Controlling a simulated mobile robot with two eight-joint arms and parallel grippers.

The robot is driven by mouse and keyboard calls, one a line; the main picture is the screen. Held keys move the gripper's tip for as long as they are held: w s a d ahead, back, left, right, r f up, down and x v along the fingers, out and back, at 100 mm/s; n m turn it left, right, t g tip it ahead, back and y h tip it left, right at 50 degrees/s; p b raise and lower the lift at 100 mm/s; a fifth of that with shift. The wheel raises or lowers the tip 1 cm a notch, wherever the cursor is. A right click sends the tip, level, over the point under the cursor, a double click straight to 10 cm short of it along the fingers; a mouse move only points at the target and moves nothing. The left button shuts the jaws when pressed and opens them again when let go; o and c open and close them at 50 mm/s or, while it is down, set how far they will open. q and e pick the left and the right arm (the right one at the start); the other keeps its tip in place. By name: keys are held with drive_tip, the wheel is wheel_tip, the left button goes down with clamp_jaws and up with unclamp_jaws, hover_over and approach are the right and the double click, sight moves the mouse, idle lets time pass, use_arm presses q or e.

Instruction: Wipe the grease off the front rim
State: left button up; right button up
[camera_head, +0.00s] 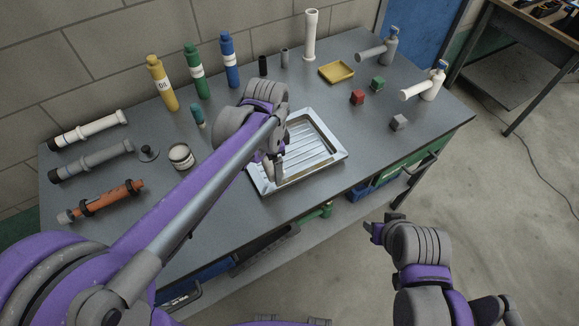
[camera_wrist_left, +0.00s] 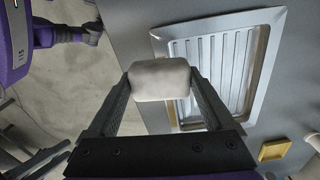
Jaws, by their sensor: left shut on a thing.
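The metal drainer tray (camera_head: 337,157) lies on the grey worktop with a ribbed floor and a raised silver rim; it also shows in the left wrist view (camera_wrist_left: 273,14). Brownish smears run along its inner edges on the front and far sides. My left gripper (camera_head: 277,160) is over the tray's front left part. In the left wrist view it is shut on a whitish pad (camera_wrist_left: 160,78), which overlaps the tray's near rim. I cannot tell whether the pad touches the rim. My right gripper (camera_head: 376,228) hangs in front of the worktop, away from the tray; its jaw opening is unclear.
Yellow (camera_head: 161,83), green (camera_head: 196,71) and blue (camera_head: 230,60) bottles stand at the back left. A tin (camera_head: 181,157) and several pipes lie left.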

sight(272, 163)
use_arm(q)
drive_tip(key=m, duration=0.1)
drive_tip(key=r+m, duration=0.1)
drive_tip(key=m, duration=0.1)
drive_tip(key=shift+r+m, duration=0.1)
drive_tip(key=shift+m, duration=0.2)
drive_tip(key=m, duration=0.2)
drive_tip(key=r+m, duration=0.1)
drive_tip(key=m, duration=0.1)
drive_tip(key=shift+r+p, duration=0.2)
drive_tip(key=shift+p, duration=0.15)
drive_tip(key=m, duration=0.2)
drive_tip(key=r+m, duration=0.1)
drive_tip(key=m, duration=0.1)
drive_tip(key=shift+r, duration=0.1)
drive_tip(key=m, duration=0.2)
drive_tip(key=r+m, duration=0.1)
drive_tip(key=m, duration=0.1)
drive_tip(key=shift+m, duration=0.3)
drive_tip(key=shift+s+f+b, duration=0.1)
drive_tip(key=shift+f+b, duration=0.8)
drive_tip(key=shift+f, duration=1.55)
use_arm(e)
drive_tip(key=shift+s+f, duration=0.45)
drive_tip(key=shift+f, duration=0.35)
use_arm(q)
drive_tip(key=shift+w, duration=0.2)
use_arm(e)
drive_tip(key=shift+w, duration=0.1)
